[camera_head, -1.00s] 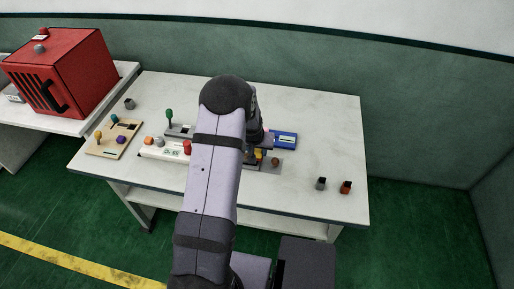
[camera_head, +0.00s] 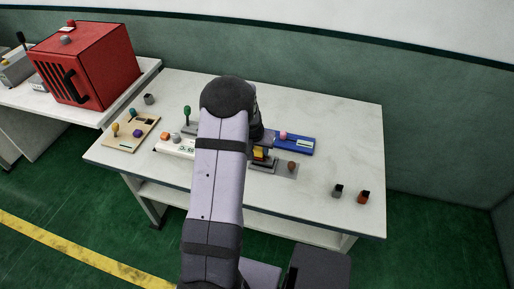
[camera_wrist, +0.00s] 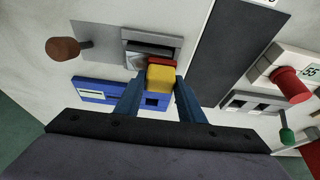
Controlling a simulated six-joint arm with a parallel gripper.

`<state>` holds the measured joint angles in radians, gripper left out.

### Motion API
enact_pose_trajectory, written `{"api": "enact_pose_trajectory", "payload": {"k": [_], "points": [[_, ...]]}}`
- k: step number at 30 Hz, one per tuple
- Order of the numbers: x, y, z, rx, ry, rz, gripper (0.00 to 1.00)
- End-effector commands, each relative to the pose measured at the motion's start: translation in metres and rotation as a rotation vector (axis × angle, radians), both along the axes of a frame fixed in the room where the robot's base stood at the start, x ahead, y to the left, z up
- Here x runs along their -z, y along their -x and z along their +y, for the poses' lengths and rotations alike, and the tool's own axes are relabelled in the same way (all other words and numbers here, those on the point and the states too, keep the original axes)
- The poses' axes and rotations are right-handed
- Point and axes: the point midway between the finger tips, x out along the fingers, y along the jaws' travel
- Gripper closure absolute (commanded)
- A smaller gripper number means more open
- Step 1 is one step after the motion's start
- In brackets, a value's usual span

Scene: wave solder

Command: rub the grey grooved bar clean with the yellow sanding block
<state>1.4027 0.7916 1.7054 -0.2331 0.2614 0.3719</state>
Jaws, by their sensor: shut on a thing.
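My gripper (camera_wrist: 157,97) is shut on the yellow sanding block (camera_wrist: 160,77), with one blue finger on each side of it. A red layer shows at the block's far edge. In the head view the yellow block (camera_head: 261,154) shows small beside my arm, above the grey plate (camera_head: 288,171). My arm hides part of this area.
A blue board (camera_head: 300,144) with a pink knob lies behind. A white box (camera_head: 174,147) with knobs and a display is at left. Two small blocks stand at right (camera_head: 338,191). The bench's right part is mostly clear.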

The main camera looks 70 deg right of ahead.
Motion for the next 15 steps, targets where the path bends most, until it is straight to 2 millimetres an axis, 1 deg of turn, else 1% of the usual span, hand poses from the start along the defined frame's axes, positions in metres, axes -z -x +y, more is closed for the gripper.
{"api": "enact_pose_trajectory", "payload": {"k": [1,3,15], "points": [[-0.003,0.007,0.002,0.003,-0.005,0.001,0.83],[-0.001,0.013,0.001,0.002,-0.004,0.002,0.83],[-0.001,0.049,0.002,0.003,-0.006,0.001,0.83]]}}
